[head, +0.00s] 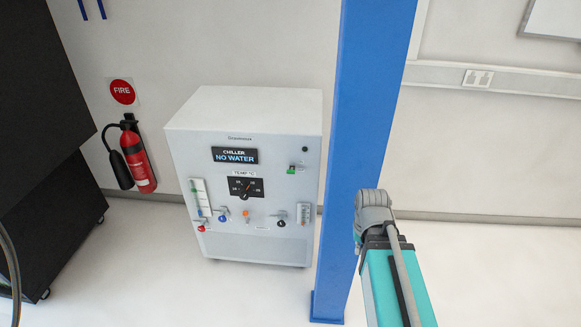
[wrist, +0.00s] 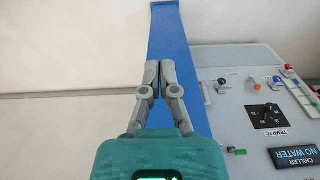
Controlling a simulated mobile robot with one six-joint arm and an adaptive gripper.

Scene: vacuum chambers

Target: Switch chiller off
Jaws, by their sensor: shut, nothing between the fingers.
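The chiller (head: 185,119) is a white box on the floor, left of centre in the head view. Its display (head: 234,155) reads "CHILLER NO WATER". A small green switch (head: 292,170) sits at the panel's upper right; it also shows in the wrist view (wrist: 240,152). A black temperature dial (head: 246,188) is below the display. In the wrist view the chiller's panel (wrist: 228,108) appears upside down at the right. My gripper (wrist: 160,66) is shut and empty, in front of the blue pillar and to the left of the panel there. It touches no control that I can see.
A blue pillar (head: 365,130) stands just right of the chiller, close to my arm. A fire extinguisher (head: 137,158) hangs on the wall at left. Black cabinets (head: 40,130) fill the far left. The floor before the chiller is clear.

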